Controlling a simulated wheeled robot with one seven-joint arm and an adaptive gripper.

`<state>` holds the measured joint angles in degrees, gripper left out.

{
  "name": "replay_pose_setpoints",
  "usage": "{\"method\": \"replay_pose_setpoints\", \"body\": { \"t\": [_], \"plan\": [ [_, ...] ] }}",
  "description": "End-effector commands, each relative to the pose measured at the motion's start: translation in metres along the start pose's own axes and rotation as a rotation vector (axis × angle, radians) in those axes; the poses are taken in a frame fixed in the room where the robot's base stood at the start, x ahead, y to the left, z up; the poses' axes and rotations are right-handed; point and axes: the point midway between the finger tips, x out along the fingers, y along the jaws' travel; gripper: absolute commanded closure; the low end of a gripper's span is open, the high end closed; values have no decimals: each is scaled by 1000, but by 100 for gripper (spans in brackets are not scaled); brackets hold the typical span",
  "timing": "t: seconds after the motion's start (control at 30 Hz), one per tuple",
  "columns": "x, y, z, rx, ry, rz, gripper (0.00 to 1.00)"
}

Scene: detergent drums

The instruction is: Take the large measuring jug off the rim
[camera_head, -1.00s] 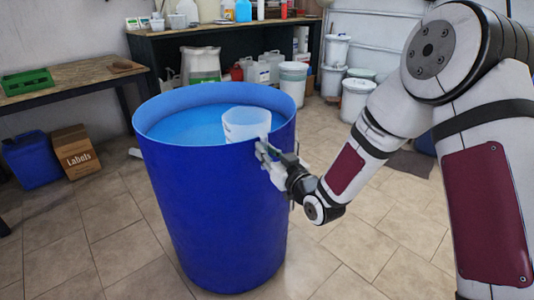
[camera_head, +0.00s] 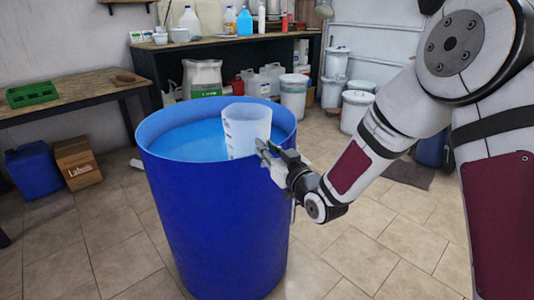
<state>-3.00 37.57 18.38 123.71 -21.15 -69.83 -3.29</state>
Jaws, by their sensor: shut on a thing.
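The large measuring jug (camera_head: 246,130) is translucent white with dark marks on its side. It stands nearly upright at the right inside edge of the big blue drum (camera_head: 208,215), and its top is above the rim. My gripper (camera_head: 268,150) comes from the right over the drum's right rim and is shut at the jug's right side, where the handle is hidden by the fingers. Blue liquid (camera_head: 190,143) shows inside the drum.
A wooden bench with a green tray (camera_head: 33,94) is at the left. A blue canister (camera_head: 34,172) and a cardboard box (camera_head: 77,162) stand below it. A dark shelf with bottles and white buckets (camera_head: 357,110) is behind. Tiled floor in front is clear.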

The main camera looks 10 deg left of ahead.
Motion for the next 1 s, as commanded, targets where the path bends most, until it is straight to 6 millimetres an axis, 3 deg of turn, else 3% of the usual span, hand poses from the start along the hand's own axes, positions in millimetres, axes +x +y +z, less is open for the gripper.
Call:
{"method": "replay_pose_setpoints", "body": {
  "t": [1.0],
  "plan": [
    [4,0,-90,-1,4,0,100]
  ]
}}
